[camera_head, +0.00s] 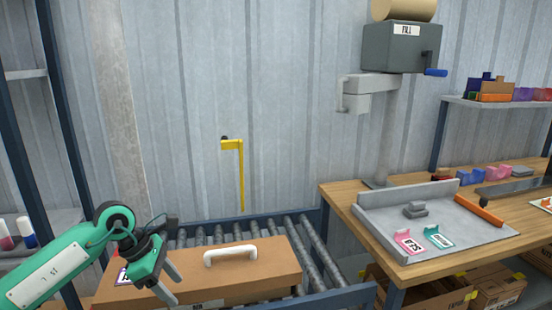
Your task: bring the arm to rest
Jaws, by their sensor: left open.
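My left arm comes in from the lower left, with its green link and black joint in view. My left gripper (171,284) is open, with its grey fingers over the left part of a brown box (265,267). I see nothing between the fingers. I cannot tell whether the fingers touch the box. The box has a white handle (230,255) on top, to the right of the gripper. My right gripper is not in view.
The box is at a roller conveyor (314,250) with a blue frame. A wooden bench (336,205) with a grey tray (450,199) stands at right. A grey machine (398,50) is above it. Shelving (53,130) is at left. Open space lies above the conveyor.

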